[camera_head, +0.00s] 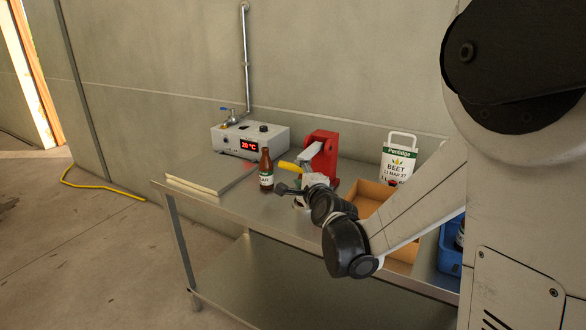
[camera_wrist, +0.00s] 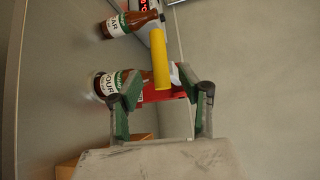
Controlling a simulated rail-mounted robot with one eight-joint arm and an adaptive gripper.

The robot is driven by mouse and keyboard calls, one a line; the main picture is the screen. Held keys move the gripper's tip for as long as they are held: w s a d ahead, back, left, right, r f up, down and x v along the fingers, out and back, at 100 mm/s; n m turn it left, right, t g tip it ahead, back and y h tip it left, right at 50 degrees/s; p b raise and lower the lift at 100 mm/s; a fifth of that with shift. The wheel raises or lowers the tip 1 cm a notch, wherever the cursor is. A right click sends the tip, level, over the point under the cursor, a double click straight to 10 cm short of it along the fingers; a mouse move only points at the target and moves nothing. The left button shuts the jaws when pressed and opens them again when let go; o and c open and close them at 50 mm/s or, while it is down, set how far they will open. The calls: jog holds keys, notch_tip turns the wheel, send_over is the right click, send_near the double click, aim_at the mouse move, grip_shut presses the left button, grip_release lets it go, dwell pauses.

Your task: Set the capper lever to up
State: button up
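The capper (camera_head: 324,150) is a red press on the table, with a grey arm and a yellow lever handle (camera_head: 290,167). The handle points left, close to level, in the head view. My gripper (camera_head: 290,188) is in front of the capper, close to the lever. In the wrist view my gripper (camera_wrist: 158,84) is open, with green-padded fingers apart. The yellow handle (camera_wrist: 160,55) shows between and past the fingertips; I cannot tell whether they touch it. A brown bottle (camera_wrist: 133,79) shows beside the left finger, near the capper, whose red body is partly hidden.
A second brown bottle (camera_head: 266,172) stands left of the capper. A white heater box (camera_head: 250,138) reading 20 °C is behind it, and a pale flat board (camera_head: 212,178) lies left. A cardboard tray (camera_head: 365,198), a white labelled container (camera_head: 398,158) and a blue crate (camera_head: 450,249) are right.

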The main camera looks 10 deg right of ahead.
aim_at(296, 169)
jog(key=w, duration=0.6)
jog(key=shift+a+f, duration=0.2)
jog(key=shift+f, duration=0.2)
grip_shut()
